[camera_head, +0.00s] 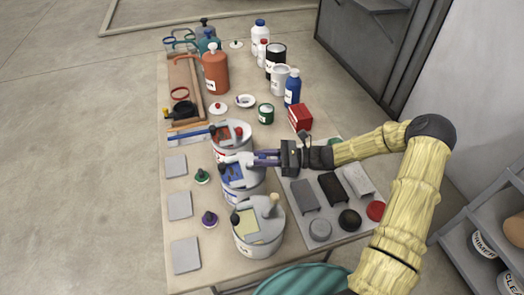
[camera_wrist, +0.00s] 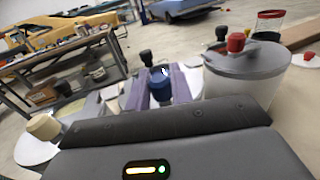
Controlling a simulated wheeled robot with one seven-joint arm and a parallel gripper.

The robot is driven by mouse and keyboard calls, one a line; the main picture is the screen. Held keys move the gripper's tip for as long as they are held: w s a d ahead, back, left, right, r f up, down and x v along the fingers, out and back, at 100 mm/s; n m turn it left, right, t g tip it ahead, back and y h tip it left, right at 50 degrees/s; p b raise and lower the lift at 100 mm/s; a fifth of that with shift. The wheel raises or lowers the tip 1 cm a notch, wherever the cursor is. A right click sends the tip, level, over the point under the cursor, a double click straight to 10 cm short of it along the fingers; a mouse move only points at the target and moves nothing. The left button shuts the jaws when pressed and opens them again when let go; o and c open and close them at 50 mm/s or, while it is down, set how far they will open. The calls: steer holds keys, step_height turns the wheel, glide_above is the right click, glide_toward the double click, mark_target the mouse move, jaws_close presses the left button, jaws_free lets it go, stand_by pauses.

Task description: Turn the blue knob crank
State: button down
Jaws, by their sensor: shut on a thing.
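Three grey lidded cans stand in a row on the table; the middle one, the blue can (camera_head: 244,186), shows a blue patch on its lid and a pale crank arm across it. My gripper (camera_head: 262,158) reaches in from the right over this can. In the wrist view the blue knob (camera_wrist: 158,90) stands upright between the two purple-grey fingers of my gripper (camera_wrist: 158,86), which are shut on it. In the head view the knob is hidden by the fingers. A dark knob shows just beyond it in the wrist view (camera_wrist: 146,57).
The red-knobbed can (camera_wrist: 245,80) stands close on one side, the can with the beige knob (camera_head: 270,203) on the other. Bottles, a tray of tools and grey tiles fill the left and back of the table. A grey mat (camera_head: 311,228) with blocks lies under my arm.

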steer(key=m+t+p, duration=0.1)
steer(key=t, duration=0.1)
steer(key=s+m+t+p, duration=0.1)
steer(key=t, duration=0.1)
steer(key=shift+r+m+h+p, duration=0.3)
steer(key=shift+p, duration=0.05)
steer(key=m+t+p, duration=0.1)
steer(key=p, duration=0.1)
steer(key=m+t+h+p, duration=0.1)
steer(key=t, duration=0.1)
steer(key=shift+s+a+p, duration=0.1)
steer(key=shift+s+p, duration=0.25)
steer(key=shift+s, duration=0.05)
steer(key=shift+s+m+t+h+p, duration=0.15)
steer(key=shift+m+t+h+p, duration=0.15)
steer(key=shift+m+t+p, duration=0.55)
steer(key=shift+s+a+f+p, duration=0.1)
steer(key=shift+f+p, duration=0.1)
steer(key=shift+p, duration=0.3)
steer(key=c, duration=1.3)
jaws_free()
steer(key=shift+o, duration=0.2)
steer(key=shift+f, duration=0.1)
